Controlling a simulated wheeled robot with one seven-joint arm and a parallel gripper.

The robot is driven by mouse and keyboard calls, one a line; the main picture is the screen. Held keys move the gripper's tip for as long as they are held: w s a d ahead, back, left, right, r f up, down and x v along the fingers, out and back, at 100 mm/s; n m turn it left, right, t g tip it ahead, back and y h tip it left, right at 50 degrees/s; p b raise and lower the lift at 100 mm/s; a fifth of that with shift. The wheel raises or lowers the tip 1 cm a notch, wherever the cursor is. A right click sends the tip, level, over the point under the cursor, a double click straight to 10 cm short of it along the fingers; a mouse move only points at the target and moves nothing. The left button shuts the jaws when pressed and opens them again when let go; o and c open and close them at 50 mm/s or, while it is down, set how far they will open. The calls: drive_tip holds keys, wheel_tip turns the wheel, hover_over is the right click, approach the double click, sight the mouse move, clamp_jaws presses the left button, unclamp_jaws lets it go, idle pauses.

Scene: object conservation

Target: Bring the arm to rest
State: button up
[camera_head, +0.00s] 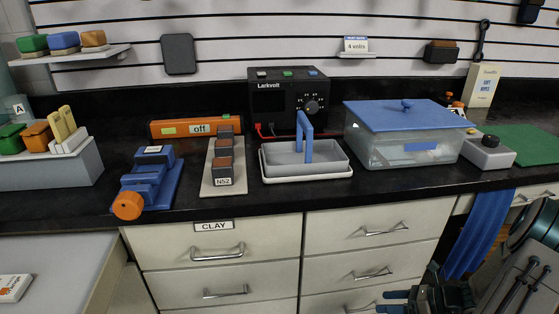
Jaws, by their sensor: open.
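My gripper (388,301) is at the bottom right edge of the head view, below the counter and in front of the drawers. Its two blue fingertips point left and are apart, with nothing seen between them. Its dark body is partly cut off by the bottom edge. My arm shows at the far right, low down, beside a hanging blue cloth.
The black counter (400,195) holds a blue vise (150,182), a grey tray (328,166) with a blue handle, a black power supply (275,100) and a clear bin (385,151) with a blue lid. Cream drawers (225,264) with metal handles stand close left of my gripper.

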drive_tip(key=s+a+r+n+h+p, duration=0.4)
drive_tip(key=r+n, duration=0.5)
drive_tip(key=r, duration=0.6)
drive_tip(key=s+a+r+n+g+h+p, duration=0.1)
drive_tip(key=s+a+r+n+h+p, duration=0.2)
drive_tip(key=a+r+n+p, duration=0.5)
drive_tip(key=s+a+r+n+g+h+p, duration=0.1)
drive_tip(key=s+a+r+n+h+p, duration=0.3)
drive_tip(key=r, duration=1.9)
drive_tip(key=s+a+n+p, duration=0.1)
drive_tip(key=a+n+p, duration=0.1)
drive_tip(key=n+p, duration=0.2)
drive_tip(key=shift+r+n+h+p, duration=0.3)
drive_tip(key=shift+r+n+p, duration=0.1)
drive_tip(key=shift+n, duration=1.5)
